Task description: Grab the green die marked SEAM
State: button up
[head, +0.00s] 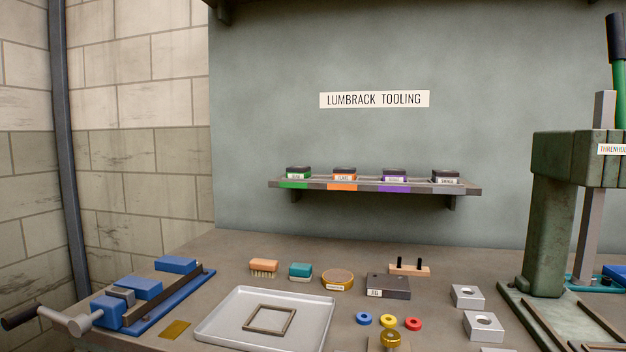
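A green die (293,178) with a dark top and a small white label sits at the left end of the wall shelf (375,187) in the head view. Its label is too small to read for sure. A green strip on the shelf edge lies under it. To its right on the same shelf stand similar dark-topped dies: an orange one (344,174), a purple one (394,176) and a grey one (445,177). My gripper is not in the head view.
Below the shelf, the bench holds a blue vise (140,290), a pale tray (230,320) with a square frame, brushes, colored rings and metal blocks. A large green press (552,210) stands at the right. The space before the shelf is clear.

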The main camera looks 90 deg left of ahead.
aim_at(292, 172)
jog(key=u, duration=2.6)
